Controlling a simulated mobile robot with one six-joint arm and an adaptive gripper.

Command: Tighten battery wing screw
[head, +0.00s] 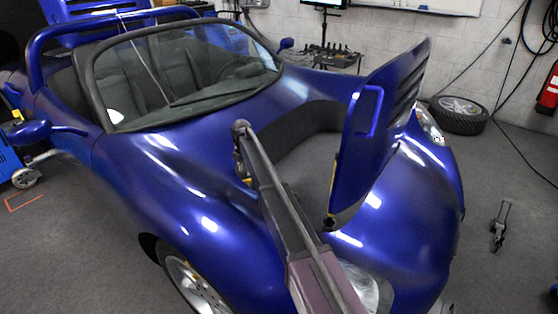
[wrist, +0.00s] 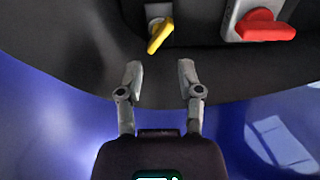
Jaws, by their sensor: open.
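In the wrist view, a yellow wing-shaped handle (wrist: 160,36) sits on a dark panel at the top middle; it looks like the wing screw, tilted in the picture. My gripper (wrist: 160,75) is open and empty, its two grey fingers apart and pointing toward the yellow handle. The fingertips lie below the handle in the picture, and contact is not visible. In the head view, my arm reaches over the blue car's front into the opening beside the raised hood; the gripper and wing screw are not clearly visible there.
A red handle (wrist: 265,27) on a grey mount is right of the yellow one. Blue bodywork (wrist: 60,125) borders the dark recess. The raised blue hood (head: 375,120) stands just right of my arm. A loose wheel (head: 459,113) lies on the floor by the wall.

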